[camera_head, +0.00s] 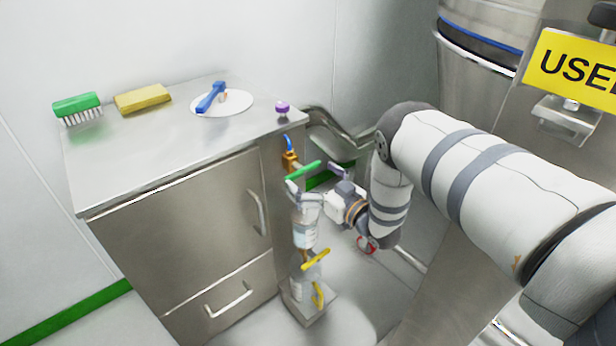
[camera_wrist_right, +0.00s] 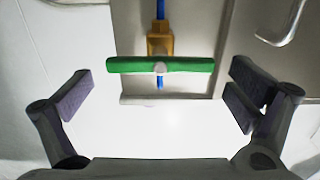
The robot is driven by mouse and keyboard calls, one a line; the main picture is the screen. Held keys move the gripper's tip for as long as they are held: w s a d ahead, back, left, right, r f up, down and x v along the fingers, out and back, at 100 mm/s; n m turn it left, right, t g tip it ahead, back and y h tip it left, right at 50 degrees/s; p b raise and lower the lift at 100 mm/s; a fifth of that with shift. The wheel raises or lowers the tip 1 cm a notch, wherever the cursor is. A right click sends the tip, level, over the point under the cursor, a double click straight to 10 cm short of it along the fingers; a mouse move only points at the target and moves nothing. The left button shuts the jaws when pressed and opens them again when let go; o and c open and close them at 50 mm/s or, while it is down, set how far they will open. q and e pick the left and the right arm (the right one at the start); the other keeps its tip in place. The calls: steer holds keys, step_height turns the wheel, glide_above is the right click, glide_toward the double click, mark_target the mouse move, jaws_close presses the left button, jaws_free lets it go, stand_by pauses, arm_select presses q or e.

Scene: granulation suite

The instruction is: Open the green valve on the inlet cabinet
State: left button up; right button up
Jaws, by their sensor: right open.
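The green valve handle (camera_head: 303,170) is on the side of the steel inlet cabinet (camera_head: 185,225), on a brass body (camera_head: 290,161) with a blue pipe above it. In the right wrist view the green handle (camera_wrist_right: 160,65) lies level, crosswise under the brass body (camera_wrist_right: 160,42). My right gripper (camera_head: 318,185) is at the cabinet's side, close to the handle. In the right wrist view its two fingers (camera_wrist_right: 165,95) are spread wide, with the handle ahead between them and nothing held. Whether a finger touches the handle cannot be told. My left gripper is not in view.
A green brush (camera_head: 77,105), a yellow sponge (camera_head: 143,98), a white plate (camera_head: 235,103) with a blue-handled tool and a purple knob (camera_head: 282,107) are on the cabinet top. A yellow valve handle (camera_head: 315,260) is below my gripper. A steel vessel (camera_head: 465,70) stands right.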

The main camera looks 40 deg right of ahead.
steer(key=shift+w, duration=0.6)
steer(key=c, duration=0.9)
steer(key=shift+c, duration=0.2)
steer(key=n, duration=0.4)
steer(key=shift+a, duration=0.15)
steer(key=n, duration=0.4)
steer(key=shift+s+n+p, duration=0.1)
steer(key=shift+n+p, duration=0.3)
steer(key=n, duration=0.4)
steer(key=shift+f+n, duration=0.1)
steer(key=shift+n, duration=0.2)
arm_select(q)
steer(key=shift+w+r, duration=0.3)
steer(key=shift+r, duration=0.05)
arm_select(e)
steer(key=shift+n, duration=2.2)
